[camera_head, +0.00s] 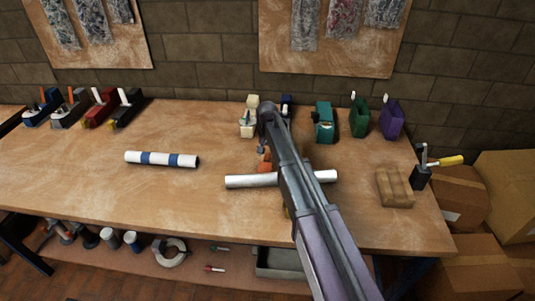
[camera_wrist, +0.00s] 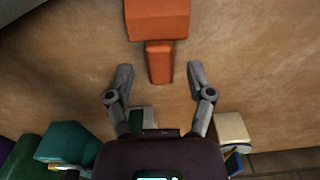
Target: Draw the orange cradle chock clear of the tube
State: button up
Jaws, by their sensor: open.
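The orange cradle chock (camera_head: 265,163) sits on the bench against the far side of the plain white tube (camera_head: 250,181). In the wrist view the chock (camera_wrist: 157,20) shows as a wide block with a narrower stub (camera_wrist: 159,62) pointing toward my gripper. My gripper (camera_wrist: 160,72) is open, with one finger on each side of the stub and a gap on both sides. In the head view my arm crosses the tube and hides most of my gripper and part of the chock. The tube does not show in the wrist view.
A blue-and-white banded tube (camera_head: 160,159) lies to the left. Several coloured holders line the back edge, including a cream one (camera_head: 249,116) and a teal one (camera_head: 324,122) near my arm. A wooden block (camera_head: 394,187) sits at right. The bench between the tubes is clear.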

jog(key=shift+f+b, duration=1.1)
jog(key=shift+f, duration=0.25)
grip_shut()
